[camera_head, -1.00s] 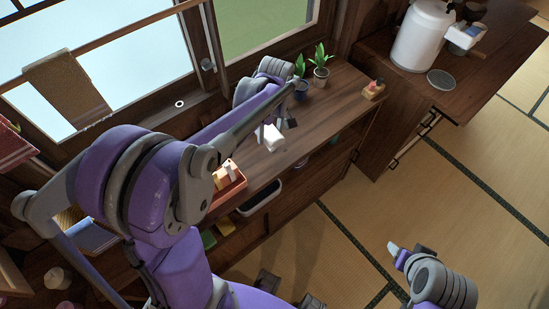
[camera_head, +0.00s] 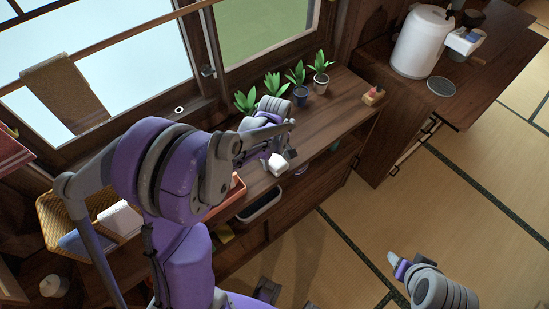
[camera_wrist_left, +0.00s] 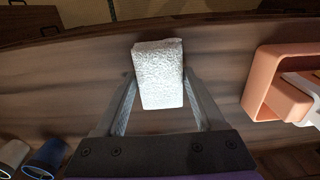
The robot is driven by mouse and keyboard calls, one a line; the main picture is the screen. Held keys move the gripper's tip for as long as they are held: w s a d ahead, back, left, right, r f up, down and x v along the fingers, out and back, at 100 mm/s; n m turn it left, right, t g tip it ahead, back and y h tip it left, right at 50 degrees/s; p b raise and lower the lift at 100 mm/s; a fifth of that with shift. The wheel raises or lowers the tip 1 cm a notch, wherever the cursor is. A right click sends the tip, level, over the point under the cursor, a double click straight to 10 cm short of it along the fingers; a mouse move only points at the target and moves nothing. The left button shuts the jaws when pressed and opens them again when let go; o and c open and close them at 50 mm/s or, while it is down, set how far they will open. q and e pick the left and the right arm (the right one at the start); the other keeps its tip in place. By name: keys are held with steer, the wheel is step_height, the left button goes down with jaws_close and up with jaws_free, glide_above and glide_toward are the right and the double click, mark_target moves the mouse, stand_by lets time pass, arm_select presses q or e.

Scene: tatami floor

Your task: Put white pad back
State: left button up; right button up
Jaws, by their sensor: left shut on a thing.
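The white pad (camera_head: 277,165) is a small pale block over the front part of the wooden shelf top, near my left gripper (camera_head: 283,159). In the left wrist view the pad (camera_wrist_left: 158,70) has a rough surface and sits between the two fingers of my left gripper (camera_wrist_left: 158,90), which are shut on it. I cannot tell whether the pad touches the wood. An orange tray (camera_wrist_left: 258,85) lies to the right there; its rim also shows in the head view (camera_head: 238,188), partly behind my arm. My right gripper (camera_head: 398,262) is over the tatami, away from the shelf.
Several potted plants (camera_head: 298,76) stand along the back of the shelf by the window. A small wooden holder (camera_head: 374,95) is at its right end. A wicker basket (camera_head: 55,222) stands at left. A white jar (camera_head: 420,42) is on the right counter. Bare shelf top (camera_head: 335,110) lies at right.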

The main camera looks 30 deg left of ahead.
arm_select(q)
steer(key=o, duration=1.2)
steer(key=shift+c, duration=0.2)
step_height(320, 180, up, 11)
steer(key=p, duration=0.1)
steer(key=s+d+m+t, duration=0.2)
steer(key=s+d+m, duration=0.1)
steer(key=s+m, duration=0.3)
steer(key=s+d+m+t, duration=0.3)
steer(key=s+d+m, duration=0.1)
steer(key=s+m, duration=0.3)
steer(key=shift+s+m+t, duration=0.3)
steer(key=shift+s, duration=0.6)
steer(key=shift+a+r, duration=0.1)
